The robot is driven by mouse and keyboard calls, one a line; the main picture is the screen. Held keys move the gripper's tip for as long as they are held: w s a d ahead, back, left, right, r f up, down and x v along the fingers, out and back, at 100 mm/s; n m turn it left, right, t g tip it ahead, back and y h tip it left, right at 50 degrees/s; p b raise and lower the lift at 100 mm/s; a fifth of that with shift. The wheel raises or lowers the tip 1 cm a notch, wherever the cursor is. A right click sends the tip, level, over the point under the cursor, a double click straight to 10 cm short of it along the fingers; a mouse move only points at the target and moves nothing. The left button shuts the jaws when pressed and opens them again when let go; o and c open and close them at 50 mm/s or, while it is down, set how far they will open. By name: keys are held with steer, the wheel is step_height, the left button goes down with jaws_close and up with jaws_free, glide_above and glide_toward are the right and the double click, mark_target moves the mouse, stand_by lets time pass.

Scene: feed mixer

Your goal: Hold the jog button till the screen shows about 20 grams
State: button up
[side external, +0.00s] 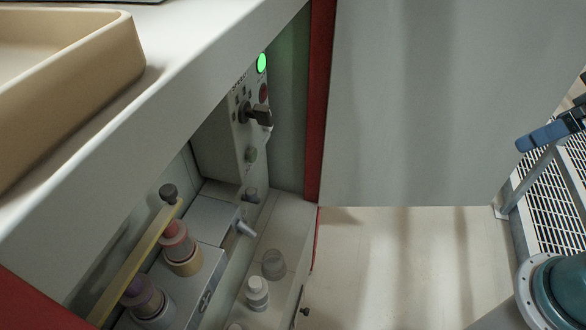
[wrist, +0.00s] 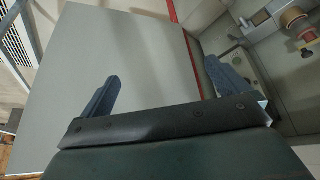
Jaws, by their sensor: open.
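A grey control panel (side external: 232,130) stands inside the open cabinet in the side view. It carries a lit green lamp (side external: 262,62), a red button (side external: 264,92), a black selector knob (side external: 262,115) and a dull green button (side external: 251,154). No screen or gram figure is in view. My gripper (wrist: 162,86) is open with nothing between its two blue-grey fingers, in front of the pale cabinet door. A blue finger-like part (side external: 548,135) shows at the side view's right edge, apart from the panel.
The pale door (side external: 440,90) stands open right of the red frame edge (side external: 318,100). A beige tray (side external: 110,60) rests on the counter. Capped fittings (side external: 178,240) and a yellow bar (side external: 130,265) crowd the lower cabinet. A metal grating (side external: 545,200) lies at right.

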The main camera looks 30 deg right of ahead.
steer(key=shift+s, duration=0.15)
steer(key=shift+w, duration=0.2)
steer(key=c, duration=1)
steer(key=shift+w+a+f, duration=0.15)
steer(key=shift+w+a, duration=0.15)
steer(key=shift+w, duration=0.25)
steer(key=c, duration=0.7)
steer(key=w+a+f+y, duration=0.1)
steer(key=w+a, duration=0.1)
steer(key=w, duration=0.1)
steer(key=w+a+f+n+y, duration=0.1)
steer(key=w+a, duration=0.1)
steer(key=w+a+f+y, duration=0.1)
steer(key=w+a, duration=0.1)
steer(key=w, duration=0.1)
steer(key=shift+w+a+f+n, duration=0.15)
steer(key=shift+w+n, duration=0.15)
steer(key=shift+w, duration=0.05)
jaws_close()
steer(key=w+a+f+m+y, duration=0.1)
steer(key=w+a+f+y, duration=0.45)
steer(key=w+a, duration=0.35)
steer(key=w+a+f+m+t+y, duration=0.2)
steer(key=w+f+m+t, duration=0.2)
steer(key=w+f+m, duration=0.3)
steer(key=shift+w+f+m+t, duration=0.2)
steer(key=shift+f+m+t, duration=0.2)
steer(key=shift+f+m, duration=1.25)
